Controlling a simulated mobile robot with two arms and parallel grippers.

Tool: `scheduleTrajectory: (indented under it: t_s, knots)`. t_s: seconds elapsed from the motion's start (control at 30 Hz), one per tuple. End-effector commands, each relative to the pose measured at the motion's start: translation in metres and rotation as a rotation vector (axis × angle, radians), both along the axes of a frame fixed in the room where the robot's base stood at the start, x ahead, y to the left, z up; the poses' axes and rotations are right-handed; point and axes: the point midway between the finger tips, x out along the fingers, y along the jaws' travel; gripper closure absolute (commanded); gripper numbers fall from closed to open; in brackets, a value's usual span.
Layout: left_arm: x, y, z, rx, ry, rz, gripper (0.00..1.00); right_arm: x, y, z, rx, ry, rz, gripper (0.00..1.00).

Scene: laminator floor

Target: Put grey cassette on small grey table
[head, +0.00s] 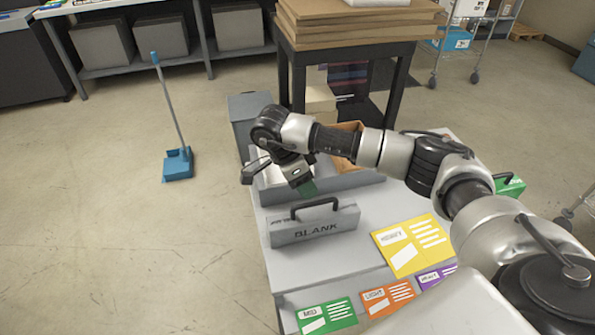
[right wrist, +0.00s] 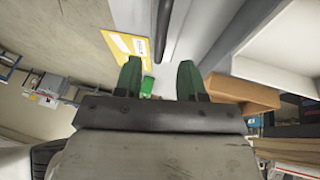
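The grey cassette (head: 313,226), marked BLANK with a black carry handle on top, stands upright on a light grey table (head: 351,268). I cannot tell if this is the small grey table of the task. My right gripper (head: 306,188) is just behind and above the handle in the head view, pointing down. In the right wrist view its two green fingers (right wrist: 158,80) are apart with nothing held between them. A dark bar (right wrist: 165,35) shows beyond the fingertips; I cannot tell if it is the handle. My left gripper is not in view.
Yellow (head: 411,245), green (head: 327,316), orange (head: 389,297) and purple cards mark the table. A grey tray (head: 270,180) and a brown box (head: 347,143) are behind the cassette. Open floor lies left, with a blue dustpan (head: 177,165).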

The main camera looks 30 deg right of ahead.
Motion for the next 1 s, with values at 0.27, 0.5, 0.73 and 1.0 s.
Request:
scheduleTrajectory:
  t_s: [0.27, 0.5, 0.73, 1.0]
  knots:
    - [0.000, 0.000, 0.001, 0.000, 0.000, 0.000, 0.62, 0.012, 0.014, 0.039, 0.000, -0.002, 0.000, 0.60]
    - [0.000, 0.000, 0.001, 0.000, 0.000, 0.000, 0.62, 0.014, 0.017, 0.047, 0.001, -0.001, -0.001, 0.60]
    - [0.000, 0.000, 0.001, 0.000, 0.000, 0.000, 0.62, 0.013, 0.017, 0.046, 0.003, 0.000, -0.001, 0.60]
    - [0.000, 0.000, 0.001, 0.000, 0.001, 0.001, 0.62, -0.015, 0.116, -0.003, 0.442, 0.007, -0.002, 0.60]
